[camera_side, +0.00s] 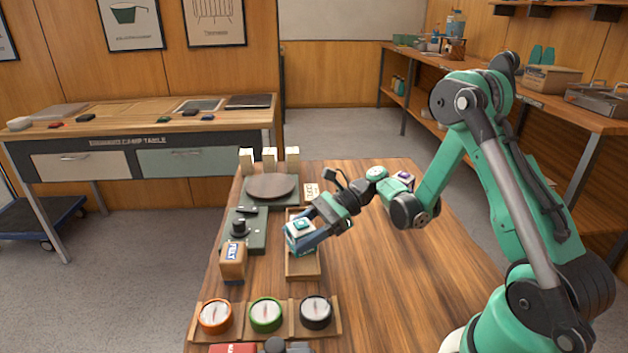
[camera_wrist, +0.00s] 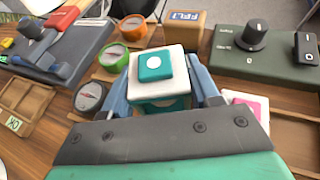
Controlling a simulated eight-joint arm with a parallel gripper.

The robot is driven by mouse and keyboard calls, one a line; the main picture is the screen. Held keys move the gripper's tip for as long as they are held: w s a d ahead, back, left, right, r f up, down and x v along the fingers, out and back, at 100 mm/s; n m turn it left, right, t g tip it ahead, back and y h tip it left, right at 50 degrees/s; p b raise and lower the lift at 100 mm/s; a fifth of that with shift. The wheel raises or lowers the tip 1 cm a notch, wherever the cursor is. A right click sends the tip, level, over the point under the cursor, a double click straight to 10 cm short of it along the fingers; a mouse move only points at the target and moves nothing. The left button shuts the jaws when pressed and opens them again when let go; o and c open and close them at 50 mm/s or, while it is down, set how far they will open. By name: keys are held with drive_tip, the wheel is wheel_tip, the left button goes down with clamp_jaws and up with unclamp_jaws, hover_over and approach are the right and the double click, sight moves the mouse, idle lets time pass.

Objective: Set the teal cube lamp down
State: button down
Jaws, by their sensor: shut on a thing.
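The teal cube lamp (camera_side: 299,226) is a white cube with a teal square and white dot on its upper face. My gripper (camera_side: 304,238) is shut on it, with blue fingers on two sides. In the side view it appears over the narrow wooden tray (camera_side: 303,268); I cannot tell whether it touches. In the wrist view the lamp (camera_wrist: 155,68) sits between the fingers, its teal face up, with teal also on the side toward the wrist. A white cube with a pink face (camera_wrist: 252,104) lies partly hidden behind the right finger.
A green box with a black knob (camera_side: 240,228) and a small tan box (camera_side: 233,258) stand left of the tray. A rack of round dials (camera_side: 265,314) lies in front. A round brown disc (camera_side: 271,186) is behind.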

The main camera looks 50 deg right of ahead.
drive_tip(key=shift+f, duration=1.55)
drive_tip(key=shift+c, duration=1.1)
unclamp_jaws()
drive_tip(key=v, duration=1.1)
drive_tip(key=shift+s+d+r, duration=0.15)
drive_tip(key=shift+d, duration=0.05)
drive_tip(key=a+r+n+h, duration=0.1)
drive_tip(key=a+n+h, duration=0.1)
drive_tip(key=a+r+n+h, duration=0.1)
drive_tip(key=a+n, duration=0.1)
drive_tip(key=w+a+r+n+g+h, duration=0.1)
drive_tip(key=a+r+n+h, duration=0.1)
drive_tip(key=shift+w+a+n+h, duration=0.1)
drive_tip(key=shift+a+n+h, duration=0.2)
drive_tip(key=shift+a+n, duration=0.1)
drive_tip(key=n+t+h, duration=0.3)
drive_tip(key=n+h, duration=0.4)
drive_tip(key=n, duration=0.9)
approach(309, 229)
drive_tip(key=shift+a+f, duration=0.75)
drive_tip(key=shift+a, duration=0.1)
